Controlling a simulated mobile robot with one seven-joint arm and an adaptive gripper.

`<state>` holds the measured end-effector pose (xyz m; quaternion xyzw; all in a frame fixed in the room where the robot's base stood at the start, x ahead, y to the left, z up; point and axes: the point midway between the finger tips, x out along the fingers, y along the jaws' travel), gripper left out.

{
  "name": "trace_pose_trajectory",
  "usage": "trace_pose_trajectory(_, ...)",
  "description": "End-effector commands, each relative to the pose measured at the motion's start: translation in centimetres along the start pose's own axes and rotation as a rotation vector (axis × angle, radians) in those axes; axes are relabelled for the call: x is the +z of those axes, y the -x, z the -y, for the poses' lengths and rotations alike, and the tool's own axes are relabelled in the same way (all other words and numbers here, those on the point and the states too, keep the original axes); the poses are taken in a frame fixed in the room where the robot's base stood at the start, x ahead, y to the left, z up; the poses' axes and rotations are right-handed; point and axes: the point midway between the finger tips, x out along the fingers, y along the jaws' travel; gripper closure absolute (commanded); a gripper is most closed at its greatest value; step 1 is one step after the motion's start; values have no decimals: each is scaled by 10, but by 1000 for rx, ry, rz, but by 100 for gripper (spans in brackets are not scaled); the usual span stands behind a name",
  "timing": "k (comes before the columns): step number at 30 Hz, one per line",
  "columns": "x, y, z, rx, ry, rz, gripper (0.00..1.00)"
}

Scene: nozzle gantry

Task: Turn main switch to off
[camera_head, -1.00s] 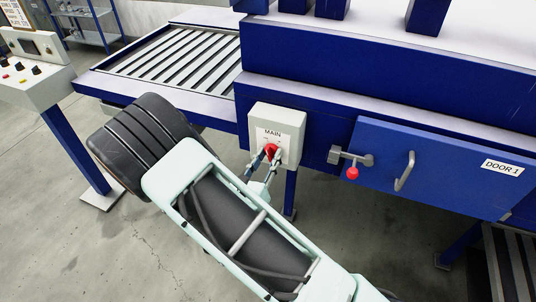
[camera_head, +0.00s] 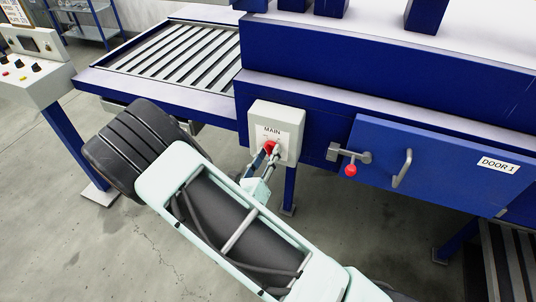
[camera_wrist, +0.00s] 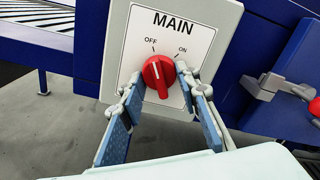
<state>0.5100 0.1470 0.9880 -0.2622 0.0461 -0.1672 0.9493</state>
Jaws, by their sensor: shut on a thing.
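The main switch is a red rotary knob (camera_wrist: 158,76) on a light box (camera_wrist: 116,50) labelled MAIN, with OFF at upper left and ON at upper right. The knob's white mark points up and slightly left, toward OFF. My gripper (camera_wrist: 157,79) is shut on the knob, one finger on its left side and one on its right. In the head view the knob (camera_head: 269,147) is small and partly covered by my fingers, and its mark cannot be read there.
Right of the box, a door (camera_head: 440,168) marked DOOR 1 has a handle and a latch with a red ball (camera_head: 351,170). A roller conveyor (camera_head: 165,55) lies at upper left. A control panel (camera_head: 35,75) stands at far left.

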Motion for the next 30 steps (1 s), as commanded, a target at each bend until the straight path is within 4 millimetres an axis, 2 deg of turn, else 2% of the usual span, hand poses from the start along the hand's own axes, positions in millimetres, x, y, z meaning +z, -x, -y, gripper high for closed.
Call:
trace_pose_trajectory(1,-1,0,0,1,3,-1,69)
trace_pose_trajectory(6,0,0,0,1,2,-1,52)
trace_pose_trajectory(14,0,1,0,1,0,0,52)
trace_pose_trajectory(17,0,7,-1,3,0,0,52)
trace_pose_trajectory(20,0,22,-1,5,0,0,52)
trace_pose_trajectory(30,0,93,-1,5,0,1,52)
